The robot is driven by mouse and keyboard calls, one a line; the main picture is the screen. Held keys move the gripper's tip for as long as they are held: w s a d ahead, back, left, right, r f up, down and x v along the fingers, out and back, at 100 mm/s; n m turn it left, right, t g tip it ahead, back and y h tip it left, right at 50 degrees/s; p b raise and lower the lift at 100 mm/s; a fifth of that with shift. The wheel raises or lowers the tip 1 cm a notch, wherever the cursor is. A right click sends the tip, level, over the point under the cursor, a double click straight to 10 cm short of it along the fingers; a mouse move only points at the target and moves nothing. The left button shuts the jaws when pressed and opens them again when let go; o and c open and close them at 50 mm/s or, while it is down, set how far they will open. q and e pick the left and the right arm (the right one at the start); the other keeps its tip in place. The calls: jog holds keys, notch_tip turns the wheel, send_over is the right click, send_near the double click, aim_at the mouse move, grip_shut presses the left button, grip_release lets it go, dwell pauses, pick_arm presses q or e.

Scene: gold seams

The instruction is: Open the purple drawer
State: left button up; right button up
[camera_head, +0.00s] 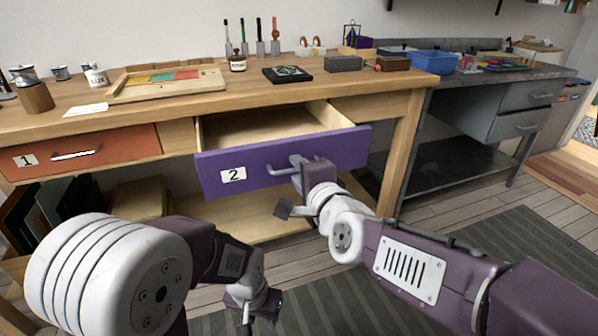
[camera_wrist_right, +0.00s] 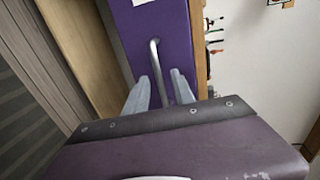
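The purple drawer (camera_head: 310,158), labelled 2, is pulled out from the wooden workbench, and its empty-looking inside shows. Its metal handle (camera_head: 290,163) is on the front. My right gripper (camera_head: 300,163) is at this handle. In the right wrist view, the two fingers (camera_wrist_right: 161,85) stand apart on either side of the handle bar (camera_wrist_right: 155,62), with small gaps visible. The purple front (camera_wrist_right: 165,30) is just ahead of them. My left gripper (camera_head: 246,312) hangs low in front of the bench, away from the drawer; its fingers are too small to judge.
The orange drawer (camera_head: 80,150), labelled 1, is shut at the left. The bench top (camera_head: 225,92) holds a tray with coloured tiles, a bottle, a dark box and tools. A grey bench (camera_head: 470,115) stands at the right. Striped matting and open floor lie in front.

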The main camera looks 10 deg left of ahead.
jog(key=p+v, duration=0.3)
jog(key=v, duration=0.6)
jog(key=shift+p, duration=0.35)
